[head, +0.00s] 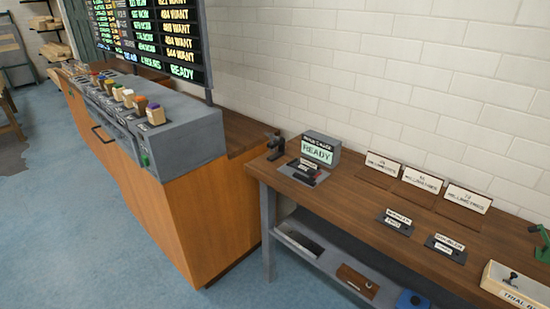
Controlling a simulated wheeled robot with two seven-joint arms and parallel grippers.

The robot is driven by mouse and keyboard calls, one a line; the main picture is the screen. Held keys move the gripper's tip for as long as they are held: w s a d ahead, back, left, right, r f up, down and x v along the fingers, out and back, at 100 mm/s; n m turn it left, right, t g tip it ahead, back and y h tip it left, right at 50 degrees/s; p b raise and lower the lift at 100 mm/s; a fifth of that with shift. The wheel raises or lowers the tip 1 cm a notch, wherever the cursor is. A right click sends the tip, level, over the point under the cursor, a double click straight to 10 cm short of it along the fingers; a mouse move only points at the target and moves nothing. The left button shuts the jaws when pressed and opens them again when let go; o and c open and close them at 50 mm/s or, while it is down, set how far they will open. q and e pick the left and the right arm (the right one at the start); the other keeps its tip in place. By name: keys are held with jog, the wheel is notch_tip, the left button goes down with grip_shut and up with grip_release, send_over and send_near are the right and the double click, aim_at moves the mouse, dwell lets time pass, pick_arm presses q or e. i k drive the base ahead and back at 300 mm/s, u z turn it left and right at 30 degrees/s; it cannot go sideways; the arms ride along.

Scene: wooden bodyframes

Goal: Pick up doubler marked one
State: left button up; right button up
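Two small dark holders with white labels lie on the wooden bench top, a left one (396,222) and a right one (446,248). Their lettering is too small to read surely, so I cannot tell which, if either, is the doubler marked one. Another dark holder (304,172) with a small label and a dark piece on it sits at the bench's left end, in front of a grey box reading READY (321,149). Neither of my grippers shows in the head view.
Three white name cards (422,180) stand along the wall. A labelled tray (515,289) and a green object (541,243) are at the right. A lower shelf (325,262) holds several items. A wooden counter (190,225) with a grey console (185,135) stands left; blue floor is clear.

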aim_at(304, 164)
jog(key=z, duration=0.05)
jog(key=i, duration=0.85)
jog(key=z, duration=0.5)
